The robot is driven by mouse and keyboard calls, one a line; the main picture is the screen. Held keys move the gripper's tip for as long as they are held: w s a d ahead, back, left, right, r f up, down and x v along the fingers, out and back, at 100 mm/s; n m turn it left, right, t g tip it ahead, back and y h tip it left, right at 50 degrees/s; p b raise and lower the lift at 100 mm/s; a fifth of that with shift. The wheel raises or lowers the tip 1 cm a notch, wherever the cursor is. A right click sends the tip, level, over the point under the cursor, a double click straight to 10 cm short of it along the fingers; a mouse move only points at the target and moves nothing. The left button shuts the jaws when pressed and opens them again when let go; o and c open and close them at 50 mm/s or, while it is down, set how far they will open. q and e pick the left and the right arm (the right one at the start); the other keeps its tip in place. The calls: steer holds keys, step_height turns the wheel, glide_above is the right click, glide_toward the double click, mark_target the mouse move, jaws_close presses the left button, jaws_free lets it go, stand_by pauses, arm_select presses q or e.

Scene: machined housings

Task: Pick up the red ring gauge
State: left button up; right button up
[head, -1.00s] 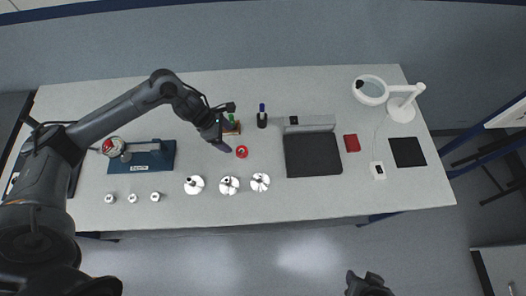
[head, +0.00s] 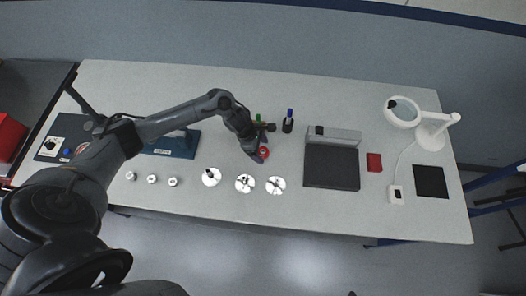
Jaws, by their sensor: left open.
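The red ring gauge (head: 264,152) lies on the grey workbench in the middle of the head view, partly hidden by my left gripper. My left gripper (head: 258,155) is open, its fingers pointing down at the ring's left side and overlapping it in the picture. I cannot tell whether the fingers touch the ring or are still above it.
A blue-capped dark bottle (head: 288,121) and a green-topped item (head: 258,118) stand behind the ring. White round housings (head: 245,183) sit in front. A dark tray (head: 331,167) lies right, with a red block (head: 374,162) and a magnifier lamp (head: 403,112) beyond.

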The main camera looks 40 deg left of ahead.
arm_select(q)
steer(key=shift+f, duration=0.3)
steer(key=c, duration=1.2)
steer(key=shift+c, duration=0.2)
steer(key=shift+r, duration=0.15)
